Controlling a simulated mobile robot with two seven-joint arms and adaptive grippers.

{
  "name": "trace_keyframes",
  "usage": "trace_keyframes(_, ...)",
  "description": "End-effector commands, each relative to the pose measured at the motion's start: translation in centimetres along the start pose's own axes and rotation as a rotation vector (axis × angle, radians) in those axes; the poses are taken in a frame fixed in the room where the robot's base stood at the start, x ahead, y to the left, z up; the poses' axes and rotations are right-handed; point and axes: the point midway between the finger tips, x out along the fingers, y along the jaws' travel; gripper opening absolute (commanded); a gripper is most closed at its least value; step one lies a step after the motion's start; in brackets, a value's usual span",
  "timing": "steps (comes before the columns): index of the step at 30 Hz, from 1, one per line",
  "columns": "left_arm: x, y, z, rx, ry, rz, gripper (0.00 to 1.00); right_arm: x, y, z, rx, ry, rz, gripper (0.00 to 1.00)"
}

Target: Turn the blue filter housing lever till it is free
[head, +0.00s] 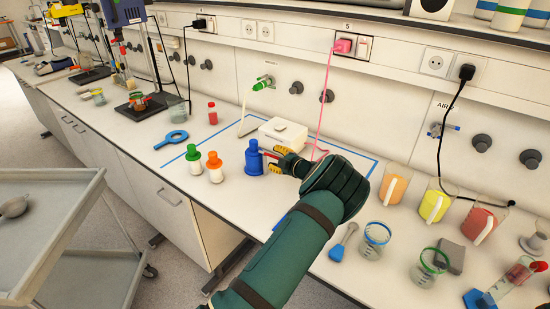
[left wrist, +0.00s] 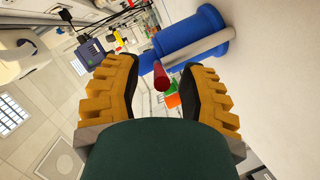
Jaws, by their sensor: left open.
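The blue filter housing (head: 251,160) stands upright on the bench inside a blue taped outline. Its red lever (head: 269,154) sticks out to the right, towards my left gripper (head: 274,160). In the left wrist view the blue housing (left wrist: 196,34) lies sideways at the top, with a pale rod across it. The red lever (left wrist: 160,77) shows end-on in the gap between the two yellow fingers of my left gripper (left wrist: 160,66). That gripper is open, with a finger on each side of the lever; I cannot tell whether either touches it. My right gripper is not in view.
Green-capped (head: 193,158) and orange-capped (head: 215,166) bottles stand just left of the housing. A white box (head: 284,132) sits behind it, near a hanging pink cable (head: 325,100). Jugs (head: 396,182) and beakers (head: 374,240) crowd the right.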

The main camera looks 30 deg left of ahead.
Motion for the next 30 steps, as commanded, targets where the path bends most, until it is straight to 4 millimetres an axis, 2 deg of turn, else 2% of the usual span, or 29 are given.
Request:
trace_keyframes(5,1.03,-0.04,0.06,0.002,-0.002,0.0,0.41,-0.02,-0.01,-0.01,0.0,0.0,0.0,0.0)
trace_keyframes(14,1.13,-0.03,0.04,0.002,-0.002,0.0,0.4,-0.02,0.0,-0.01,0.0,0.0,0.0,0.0)
trace_keyframes(15,1.13,-0.03,0.04,0.002,-0.002,0.0,0.26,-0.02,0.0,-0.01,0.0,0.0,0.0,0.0)
trace_keyframes(17,1.12,-0.03,0.04,0.002,-0.002,0.0,0.05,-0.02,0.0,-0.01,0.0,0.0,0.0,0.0)
trace_keyframes(18,1.12,-0.03,0.04,0.002,-0.002,0.0,0.0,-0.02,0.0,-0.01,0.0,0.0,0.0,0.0)
trace_keyframes(30,1.18,0.01,0.04,0.001,-0.005,0.003,0.0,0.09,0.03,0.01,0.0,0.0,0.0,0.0)
